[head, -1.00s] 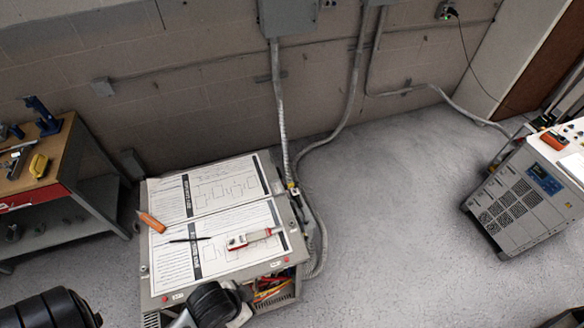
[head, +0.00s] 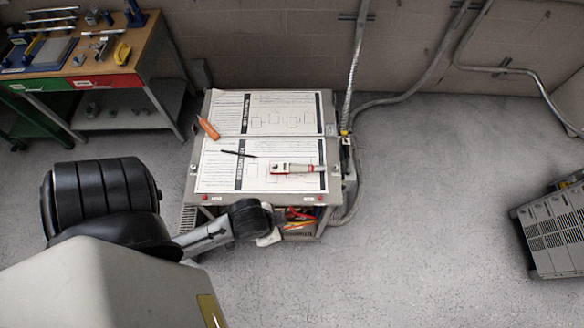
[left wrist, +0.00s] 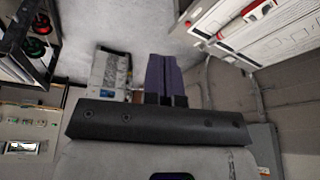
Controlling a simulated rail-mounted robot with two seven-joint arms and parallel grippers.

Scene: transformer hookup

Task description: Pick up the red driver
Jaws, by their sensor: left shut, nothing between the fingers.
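The grey transformer cabinet (head: 327,103) has paper diagrams on its top. An orange-handled tool (head: 208,128) lies at the top's left edge, and a thin black tool (head: 238,154) lies near it. A white tester with red parts (head: 297,168) lies to their right; it also shows in the left wrist view (left wrist: 246,22). Red and yellow items (head: 300,214) show in the cabinet's open front, too small to tell apart. I cannot tell for sure which is the red driver. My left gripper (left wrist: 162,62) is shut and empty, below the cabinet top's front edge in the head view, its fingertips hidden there.
A workbench (head: 150,50) with a red drawer, a green drawer and several tools stands at the back left. Conduits (head: 356,60) run down the wall behind the cabinet. A grey slotted unit (head: 560,230) stands at the far right. The floor between is clear.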

